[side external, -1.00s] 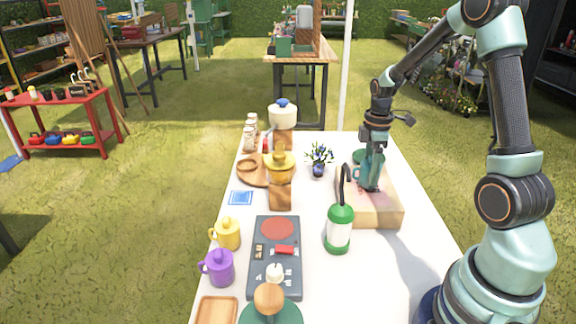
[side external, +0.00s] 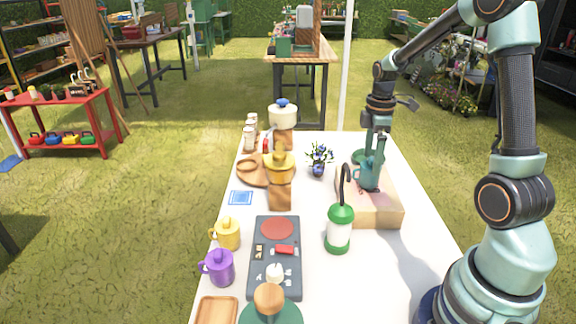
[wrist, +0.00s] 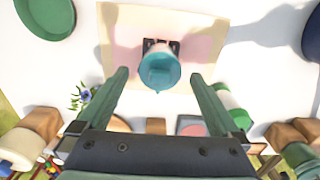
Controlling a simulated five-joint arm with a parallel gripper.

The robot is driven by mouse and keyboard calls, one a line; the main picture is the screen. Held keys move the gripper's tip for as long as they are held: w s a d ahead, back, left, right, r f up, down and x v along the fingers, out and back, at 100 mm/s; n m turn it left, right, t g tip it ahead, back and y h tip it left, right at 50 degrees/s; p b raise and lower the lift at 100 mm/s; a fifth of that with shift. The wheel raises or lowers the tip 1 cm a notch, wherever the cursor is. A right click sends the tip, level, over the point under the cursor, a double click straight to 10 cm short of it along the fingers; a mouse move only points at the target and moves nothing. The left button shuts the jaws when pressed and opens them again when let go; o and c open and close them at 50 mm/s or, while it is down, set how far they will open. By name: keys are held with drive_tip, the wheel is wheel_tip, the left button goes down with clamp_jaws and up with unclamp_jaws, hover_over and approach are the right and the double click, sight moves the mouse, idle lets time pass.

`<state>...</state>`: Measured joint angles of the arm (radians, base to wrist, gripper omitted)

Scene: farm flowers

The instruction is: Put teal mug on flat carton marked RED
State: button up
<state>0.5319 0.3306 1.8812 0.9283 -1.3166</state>
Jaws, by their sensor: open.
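The teal mug (side external: 361,175) stands on the flat carton (side external: 372,218), a pale box with a pinkish patch on top. In the wrist view the mug (wrist: 159,70) looks upright, seen from above over the carton (wrist: 117,65), with its handle toward me. A dark mark shows beside the mug; I cannot read any word. My gripper (side external: 375,172) is just above the carton at the mug, its fingers partly overlapping it in the side view. In the wrist view the gripper (wrist: 158,78) is open, with its fingers apart on either side and clear of the mug.
A green-and-white bottle (side external: 339,230) with a dark curved spout stands close in front of the carton. A small blue flower pot (side external: 318,168) is to its left. A dark green plate (wrist: 45,14) lies behind. Yellow (side external: 227,233) and purple (side external: 218,267) mugs and a hotplate (side external: 264,270) are farther left.

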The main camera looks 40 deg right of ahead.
wheel_tip(320, 180, up, 8)
drive_tip(key=shift+f, duration=0.25)
drive_tip(key=shift+r, duration=0.3)
drive_tip(key=shift+a+r, duration=0.25)
drive_tip(key=shift+a, duration=0.05)
drive_tip(key=s+a+r+m+t, duration=0.1)
drive_tip(key=s+a+m, duration=0.1)
drive_tip(key=a, duration=0.4)
drive_tip(key=s+a+r+m+t, duration=0.1)
drive_tip(key=a+m+t, duration=0.1)
drive_tip(key=a, duration=0.4)
drive_tip(key=s+a+r+m+t, duration=0.2)
drive_tip(key=a+m, duration=0.2)
drive_tip(key=a, duration=0.3)
drive_tip(key=shift+s+r, duration=0.1)
drive_tip(key=shift+s, duration=0.25)
drive_tip(key=shift+s+a+m+t, duration=0.3)
drive_tip(key=shift+a+m, duration=0.1)
drive_tip(key=shift+m, duration=0.1)
